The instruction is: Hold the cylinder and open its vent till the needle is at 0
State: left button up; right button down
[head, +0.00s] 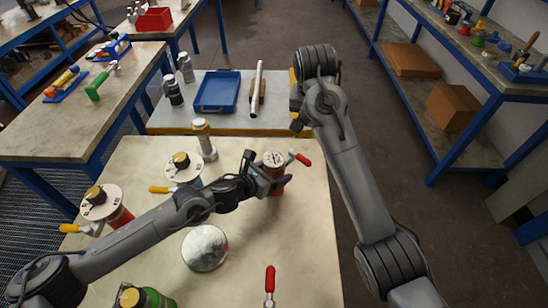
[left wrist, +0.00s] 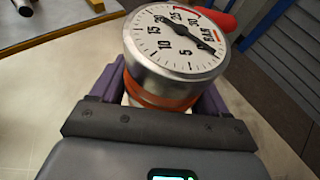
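The cylinder (head: 276,186) has an orange-brown body and a white gauge (head: 273,158) on top. It stands on the pale table, with a red vent handle (head: 301,158) sticking out to the right. My left gripper (head: 273,180) is at the body just below the gauge. In the left wrist view the purple fingers (left wrist: 160,92) flank the orange band closely; whether they press on it is unclear. The gauge (left wrist: 177,40) faces that camera. Its dark needle lies between the 20 side and lower right; I cannot tell which end is the tip.
Two more gauge-topped vessels (head: 101,202) (head: 184,168) with yellow handles stand left on the table. A round silvery lid (head: 204,248), a green vessel (head: 148,298) and a red handle (head: 270,279) are nearer. A blue tray (head: 217,92) lies behind. The table's right part is bare.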

pick_arm(q)
jog(key=o, duration=0.4)
